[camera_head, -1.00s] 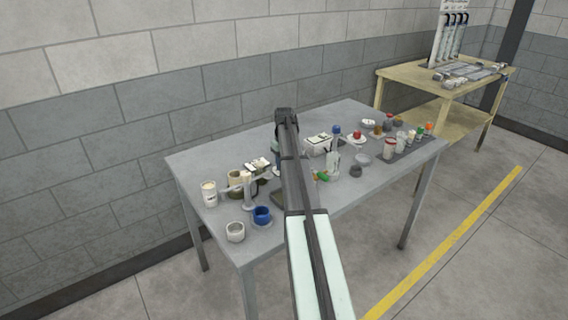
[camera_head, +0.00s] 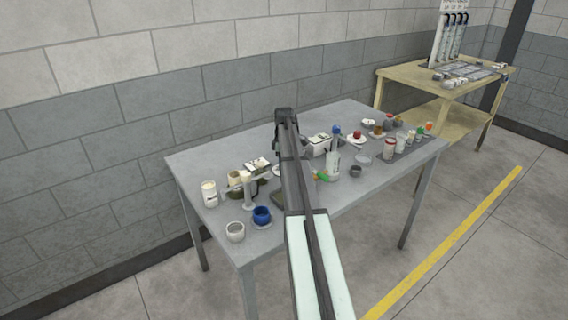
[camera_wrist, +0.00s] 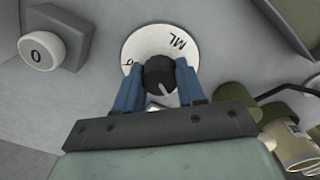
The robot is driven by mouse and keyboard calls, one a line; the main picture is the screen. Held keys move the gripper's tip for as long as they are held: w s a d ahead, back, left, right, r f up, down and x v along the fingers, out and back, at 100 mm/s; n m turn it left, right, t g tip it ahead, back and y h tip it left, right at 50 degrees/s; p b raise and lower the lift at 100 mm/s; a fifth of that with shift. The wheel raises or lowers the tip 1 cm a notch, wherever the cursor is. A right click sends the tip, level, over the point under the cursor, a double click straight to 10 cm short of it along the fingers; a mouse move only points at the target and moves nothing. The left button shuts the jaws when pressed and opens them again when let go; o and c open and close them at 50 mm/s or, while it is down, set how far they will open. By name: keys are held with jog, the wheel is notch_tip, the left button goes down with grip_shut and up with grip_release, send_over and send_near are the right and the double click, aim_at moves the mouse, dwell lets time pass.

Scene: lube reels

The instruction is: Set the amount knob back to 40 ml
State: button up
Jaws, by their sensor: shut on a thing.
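The amount knob (camera_wrist: 159,72) is black, with a pale pointer line, and sits at the middle of a round white dial (camera_wrist: 143,42) in the wrist view. The dial shows the letters ML and part of another mark. The pale line points toward the lower right of the picture. My gripper (camera_wrist: 160,77) has its two blue fingers on either side of the knob, shut on it. The fingers cover much of the dial's lower part, so its other marks and the exact setting cannot be read. In the head view my arm hides the knob and dial.
Olive and cream containers (camera_wrist: 290,142) are close at the lower right. In the head view the grey table (camera_head: 325,195) also holds a blue cup (camera_head: 262,215) and several jars and bottles.

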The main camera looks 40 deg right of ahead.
jog(key=shift+n, duration=0.4)
jog(key=o, duration=1.1)
jog(key=shift+c, duration=0.2)
notch_tip(320, 180, up, 14)
jog(key=shift+f, duration=0.1)
dwell(0.4)
